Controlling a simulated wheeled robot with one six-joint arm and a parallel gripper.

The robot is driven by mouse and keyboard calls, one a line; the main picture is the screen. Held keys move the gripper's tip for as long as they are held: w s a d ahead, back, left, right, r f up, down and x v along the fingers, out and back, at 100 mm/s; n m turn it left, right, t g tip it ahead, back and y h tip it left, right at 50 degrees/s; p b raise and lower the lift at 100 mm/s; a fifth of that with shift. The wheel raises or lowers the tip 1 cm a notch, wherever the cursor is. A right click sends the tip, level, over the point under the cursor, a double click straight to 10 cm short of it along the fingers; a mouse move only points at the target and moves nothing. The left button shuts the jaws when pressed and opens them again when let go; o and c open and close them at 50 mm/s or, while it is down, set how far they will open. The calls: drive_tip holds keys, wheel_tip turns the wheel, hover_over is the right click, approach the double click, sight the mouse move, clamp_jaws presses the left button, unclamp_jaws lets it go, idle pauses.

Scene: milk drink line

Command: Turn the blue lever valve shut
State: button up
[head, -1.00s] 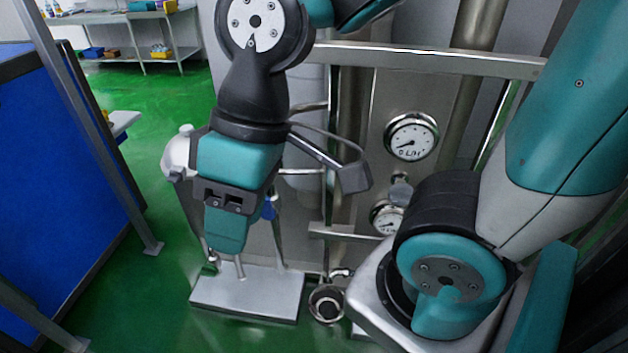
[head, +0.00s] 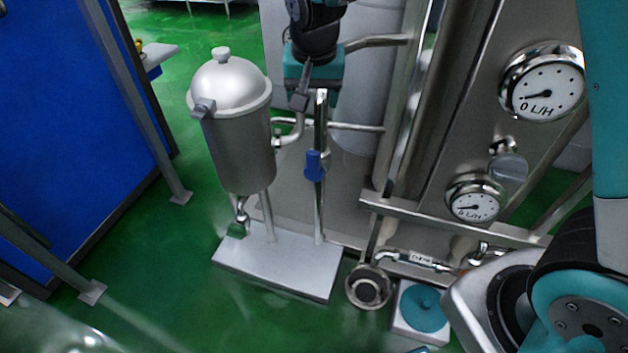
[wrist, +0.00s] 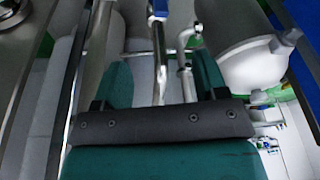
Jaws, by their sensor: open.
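The blue lever valve (head: 315,165) sits on a thin upright steel pipe, right of the silver tank, in the head view. Its handle hangs along the pipe. My gripper (head: 312,92) is above the valve, near the top of that pipe, and does not touch the handle. In the wrist view my gripper (wrist: 160,60) has its two teal fingers spread apart, with a steel pipe (wrist: 158,65) showing between them. Nothing is held.
The lidded silver tank (head: 240,145) stands on a white base plate (head: 275,268). A steel panel with two gauges (head: 541,90) is at the right. Horizontal pipes (head: 357,127) run beside the valve pipe. A blue panel (head: 60,120) stands left. Green floor is clear in front.

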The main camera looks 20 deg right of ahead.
sight(313, 153)
drive_tip(key=w+d+f+m+b, duration=0.1)
drive_tip(key=w+f, duration=0.3)
drive_tip(key=f, duration=0.5)
drive_tip(key=w+d+f+m+h+b, duration=0.1)
drive_tip(key=w+f, duration=0.3)
drive_tip(key=f, duration=0.5)
drive_tip(key=w+d+f+m+h+b, duration=0.1)
drive_tip(key=w+f, duration=0.3)
drive_tip(key=f, duration=0.5)
drive_tip(key=shift+w+d+f+m+t+b, duration=0.1)
drive_tip(key=shift+d+f+m+t+b, duration=0.1)
drive_tip(key=shift+d+b, duration=0.15)
drive_tip(key=shift+w+d+f+m+t+b, duration=0.1)
drive_tip(key=shift+d+t+b, duration=0.1)
drive_tip(key=shift+d+b, duration=0.1)
drive_tip(key=shift+a+r, duration=0.1)
clamp_jaws()
